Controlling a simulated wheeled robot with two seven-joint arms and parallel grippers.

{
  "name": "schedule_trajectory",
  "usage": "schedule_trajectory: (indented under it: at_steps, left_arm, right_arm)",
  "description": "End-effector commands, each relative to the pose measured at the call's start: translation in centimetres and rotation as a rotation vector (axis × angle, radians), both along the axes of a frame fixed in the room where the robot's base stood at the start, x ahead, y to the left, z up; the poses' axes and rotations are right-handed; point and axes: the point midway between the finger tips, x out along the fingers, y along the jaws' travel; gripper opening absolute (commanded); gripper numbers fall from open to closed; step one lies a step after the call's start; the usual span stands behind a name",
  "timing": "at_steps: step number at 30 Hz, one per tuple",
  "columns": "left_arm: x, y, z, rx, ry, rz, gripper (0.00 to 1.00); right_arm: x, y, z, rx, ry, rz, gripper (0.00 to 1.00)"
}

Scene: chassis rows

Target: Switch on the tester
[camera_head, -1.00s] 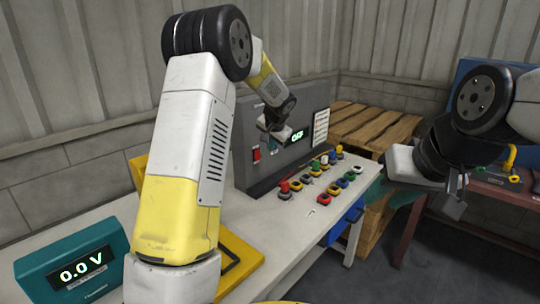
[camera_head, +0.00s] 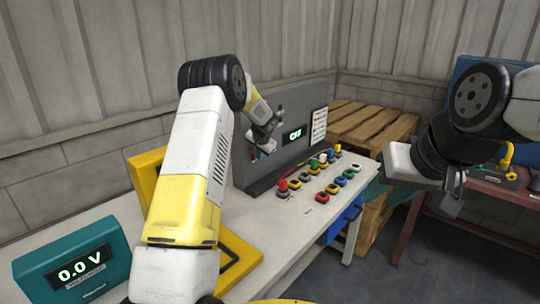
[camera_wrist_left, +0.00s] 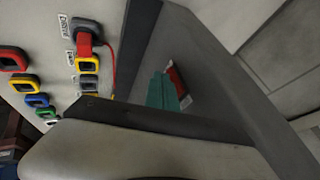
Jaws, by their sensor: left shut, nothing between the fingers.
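The tester is a grey box (camera_head: 285,160) at the back of the white bench, and its display (camera_head: 294,135) reads OFF. In the left wrist view its red switch (camera_wrist_left: 178,82) sits on the grey panel. My left gripper (camera_head: 264,148) is at the left part of the tester's front and hides most of the switch in the head view. Its teal fingers (camera_wrist_left: 160,92) are shut and empty, with their tips right beside the switch. I cannot tell whether they touch it. My right gripper (camera_head: 452,192) hangs at the right, away from the tester; its fingers are unclear.
Colored sockets (camera_head: 322,180) stand in rows on the bench in front of the tester, one with a red plug. A teal meter (camera_head: 72,270) reading 0.0 V is at front left. A yellow frame (camera_head: 240,258) is behind my left arm. Wooden pallets (camera_head: 370,125) stand behind right.

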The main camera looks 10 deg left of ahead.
Motion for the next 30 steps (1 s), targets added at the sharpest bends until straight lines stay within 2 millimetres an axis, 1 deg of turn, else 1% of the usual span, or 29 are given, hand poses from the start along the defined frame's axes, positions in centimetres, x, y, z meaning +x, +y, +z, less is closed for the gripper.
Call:
schedule_trajectory:
  at_steps: [8, 12, 20, 30]
  left_arm:
    - [0.0, 0.0, 0.0, 0.0, 0.0, 0.0, 0.0]
    - [0.3, 0.5, -0.3, 0.0, 0.0, 0.0, 0.0]
    - [0.3, 0.5, -0.2, 0.0, 0.0, 0.0, 0.0]
    - [0.3, 0.5, 1.3, 0.0, -0.002, 0.001, 0.0]
  right_arm:
    - [0.0, 0.0, 0.0, 0.0, 0.0, 0.0, 0.36]
    - [0.0, 0.0, 0.0, 0.0, 0.0, 0.0, 0.36]
    - [0.0, 0.0, 0.0, 0.0, 0.0, 0.0, 0.36]
    - [0.0, 0.0, 0.0, 0.0, 0.0, 0.0, 0.36]
